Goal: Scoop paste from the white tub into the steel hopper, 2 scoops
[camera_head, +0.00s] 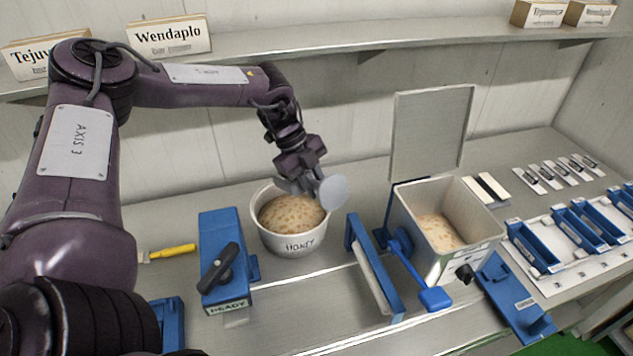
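My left gripper (303,178) is above the tub's back right rim, shut on a pale grey scoop (333,192). The scoop's rounded end points right, just above the rim, and no paste shows on the side I see. Its handle is mostly hidden by the gripper. My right gripper is out of view.
A blue clamp block (222,258) stands left of the tub, with a yellow-handled tool (172,251) beyond it. A blue-framed panel (374,268) stands between tub and hopper. A blue lever (418,275) is on the hopper's left. Blue trays (530,247) lie right. A shelf (300,42) runs above.

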